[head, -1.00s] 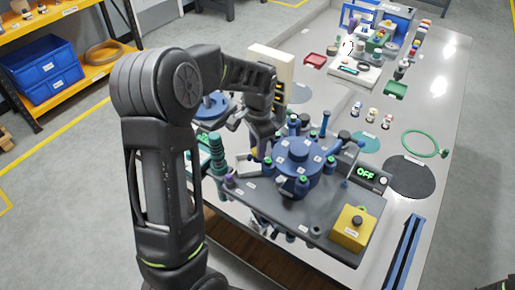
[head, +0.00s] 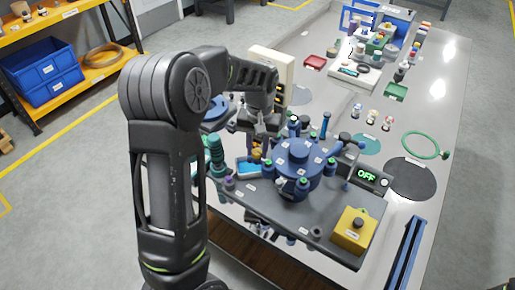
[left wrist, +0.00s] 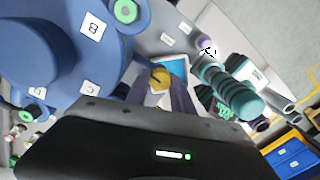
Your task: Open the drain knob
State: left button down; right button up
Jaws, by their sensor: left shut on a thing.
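A small yellow knob (left wrist: 161,78) shows between the fingers of my left gripper (left wrist: 160,92) in the left wrist view. The gripper is shut on it, and the fingers cover its sides. In the head view my left gripper (head: 258,143) points down beside the left of the blue round vessel (head: 298,160), with a little of the yellow knob visible below it. Whether this is the drain knob I cannot read from a label. My right gripper is out of view.
The blue vessel stands close on the gripper's right, with several green-capped posts around it. A teal ribbed column (head: 215,152) stands on the left. A display reading OFF (head: 367,176) and a yellow button box (head: 353,229) are on the grey base plate (head: 280,217).

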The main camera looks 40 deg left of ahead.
pick_arm(q)
jog(key=shift+n, duration=0.6)
jog(key=c, duration=1.1)
grip_release()
